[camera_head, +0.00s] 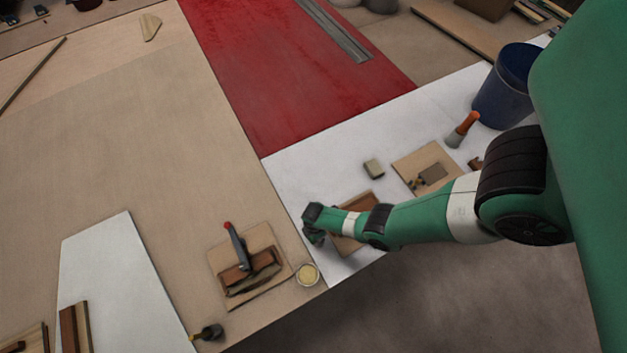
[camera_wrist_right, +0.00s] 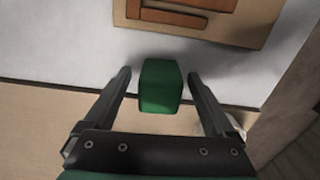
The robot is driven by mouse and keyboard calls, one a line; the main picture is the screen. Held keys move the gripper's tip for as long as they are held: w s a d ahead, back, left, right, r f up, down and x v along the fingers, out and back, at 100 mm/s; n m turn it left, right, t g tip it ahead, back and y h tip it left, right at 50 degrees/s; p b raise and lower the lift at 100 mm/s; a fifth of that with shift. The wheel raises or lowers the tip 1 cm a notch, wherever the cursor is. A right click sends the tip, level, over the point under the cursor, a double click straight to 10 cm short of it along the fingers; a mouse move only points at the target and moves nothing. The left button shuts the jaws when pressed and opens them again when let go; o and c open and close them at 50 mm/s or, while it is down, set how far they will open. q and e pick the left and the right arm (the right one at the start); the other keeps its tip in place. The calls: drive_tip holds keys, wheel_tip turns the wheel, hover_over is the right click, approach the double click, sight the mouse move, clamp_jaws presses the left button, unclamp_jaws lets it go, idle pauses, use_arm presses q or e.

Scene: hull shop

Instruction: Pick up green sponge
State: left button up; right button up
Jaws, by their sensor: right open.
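In the right wrist view, the green sponge (camera_wrist_right: 160,86) is a small dark-green block at the border of the white and tan surfaces. My right gripper (camera_wrist_right: 159,74) is open, with one finger on each side of the sponge and a visible gap on both sides. I cannot tell the height of the fingertips above the surface. In the head view, my right gripper (camera_head: 313,224) points down near the left edge of the white sheet (camera_head: 318,170), and the sponge is not clearly seen there, likely hidden by the gripper. My left gripper is not in view.
A board with brown wooden pieces (camera_wrist_right: 195,14) lies just beyond the sponge. A grey-green block (camera_head: 373,168), an orange-handled brush (camera_head: 462,130) and a blue bucket (camera_head: 503,88) stand farther back. A round pale tin (camera_head: 307,275) and a board with a red-tipped tool (camera_head: 237,245) are left.

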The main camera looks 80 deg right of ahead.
drive_tip(key=c, duration=1.4)
drive_tip(key=shift+r, duration=0.1)
drive_tip(key=shift+r+p, duration=0.55)
drive_tip(key=shift+p, duration=0.1)
wheel_tip(320, 180, up, 3)
drive_tip(key=p, duration=0.2)
drive_tip(key=shift+f+p, duration=0.1)
drive_tip(key=shift+p, duration=0.25)
drive_tip(key=s+a+r+p, duration=0.1)
drive_tip(key=s+r+p, duration=0.2)
drive_tip(key=s, duration=0.1)
drive_tip(key=s+a+r+p, duration=0.1)
drive_tip(key=s+r+p, duration=0.2)
drive_tip(key=s, duration=0.2)
drive_tip(key=s+a+r+p, duration=0.1)
drive_tip(key=s+r+p, duration=0.2)
drive_tip(key=s, duration=0.1)
drive_tip(key=shift+s+a+p, duration=0.25)
drive_tip(key=shift+a+p, duration=0.05)
drive_tip(key=shift+a, duration=0.05)
